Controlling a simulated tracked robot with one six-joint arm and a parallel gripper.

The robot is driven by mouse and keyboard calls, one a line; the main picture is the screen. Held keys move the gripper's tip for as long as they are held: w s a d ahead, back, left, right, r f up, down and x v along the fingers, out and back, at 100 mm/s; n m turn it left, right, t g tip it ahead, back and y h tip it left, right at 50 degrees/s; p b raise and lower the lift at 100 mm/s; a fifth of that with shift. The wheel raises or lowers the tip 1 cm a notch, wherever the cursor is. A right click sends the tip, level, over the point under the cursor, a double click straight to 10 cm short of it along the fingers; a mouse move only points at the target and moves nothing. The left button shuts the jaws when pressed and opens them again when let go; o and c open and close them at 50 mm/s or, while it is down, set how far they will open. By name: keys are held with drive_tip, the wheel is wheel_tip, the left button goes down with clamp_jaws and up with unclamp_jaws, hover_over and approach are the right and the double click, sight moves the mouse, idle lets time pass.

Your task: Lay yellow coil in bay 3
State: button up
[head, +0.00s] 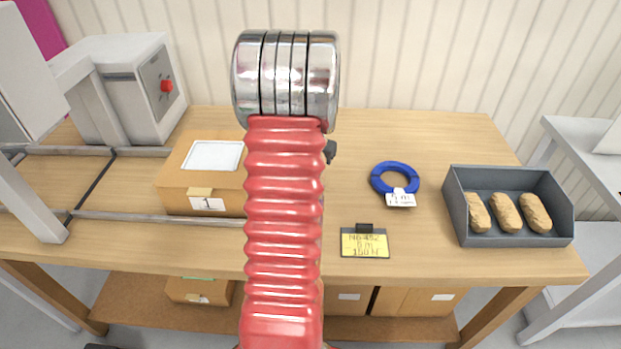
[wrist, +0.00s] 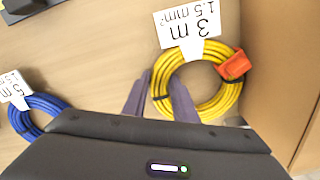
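The yellow coil (wrist: 232,95) lies on the wooden table in the wrist view, with an orange clip on its right side and a white tag reading 3 m, 1.5 mm². My gripper (wrist: 157,100) is open, its two dark fingers apart with the coil's left side between them. I cannot tell whether they touch it. In the head view my red arm hides the coil and most of the gripper. No bay marked 3 can be read in either view.
A blue coil (head: 394,178) with a white tag lies right of my arm. A yellow card (head: 365,243) stands near the front edge. A grey tray (head: 510,240) holds bread-like pieces. A box labelled 1 (head: 207,204) stands left, and boxes sit on the shelf below.

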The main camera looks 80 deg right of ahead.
drive_tip(key=o, duration=0.4)
wheel_tip(320, 180, up, 12)
drive_tip(key=shift+r, duration=0.1)
idle(0.6)
idle(0.7)
